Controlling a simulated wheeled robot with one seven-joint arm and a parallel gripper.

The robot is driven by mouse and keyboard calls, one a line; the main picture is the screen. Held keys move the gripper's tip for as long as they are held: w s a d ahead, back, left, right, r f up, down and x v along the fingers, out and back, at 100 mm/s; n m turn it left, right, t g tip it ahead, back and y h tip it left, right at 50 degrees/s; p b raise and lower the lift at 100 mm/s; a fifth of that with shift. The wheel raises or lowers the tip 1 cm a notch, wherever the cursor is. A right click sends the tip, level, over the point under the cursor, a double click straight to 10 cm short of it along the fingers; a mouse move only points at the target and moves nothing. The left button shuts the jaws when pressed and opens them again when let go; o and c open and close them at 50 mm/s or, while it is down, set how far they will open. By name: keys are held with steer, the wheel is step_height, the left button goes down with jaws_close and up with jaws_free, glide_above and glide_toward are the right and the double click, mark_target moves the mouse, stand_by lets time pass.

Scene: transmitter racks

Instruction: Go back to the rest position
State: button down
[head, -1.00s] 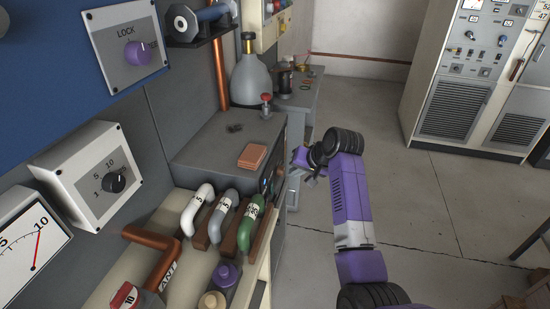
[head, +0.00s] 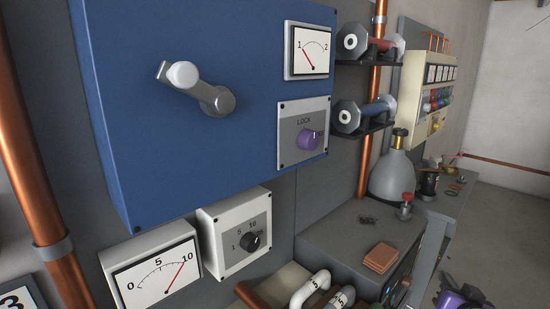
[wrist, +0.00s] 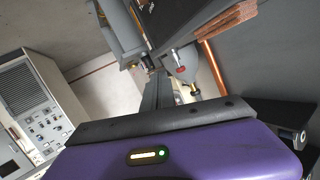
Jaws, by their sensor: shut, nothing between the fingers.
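My gripper (wrist: 158,90) shows in the wrist view as narrow grey fingers beyond my purple wrist housing. The fingers are together with nothing between them. In the head view only a purple part of my arm (head: 462,299) shows at the bottom right edge, low and beside the grey bench. The gripper appears to touch nothing.
A blue cabinet (head: 150,130) with a crank handle (head: 205,90) and a purple lock knob (head: 308,141) fills the left. A grey bench (head: 335,235) bears a stack of brown plates (head: 381,258). A grey flask (head: 393,176) stands behind. Floor (head: 500,225) is clear at right.

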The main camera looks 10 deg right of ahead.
steer(key=s+a+n+y, duration=0.2)
steer(key=s+a, duration=0.7)
steer(key=s, duration=0.5)
steer(key=s+a+f+n+y, duration=0.1)
steer(key=s+a+n, duration=0.1)
steer(key=s+a, duration=0.7)
steer(key=s+a+f+n+y, duration=0.1)
steer(key=s+a, duration=0.8)
steer(key=s, duration=1.1)
steer(key=shift+n+t+y, duration=0.4)
steer(key=shift+n+y, duration=0.4)
steer(key=shift+n, duration=0.3)
steer(key=shift+s+d, duration=0.1)
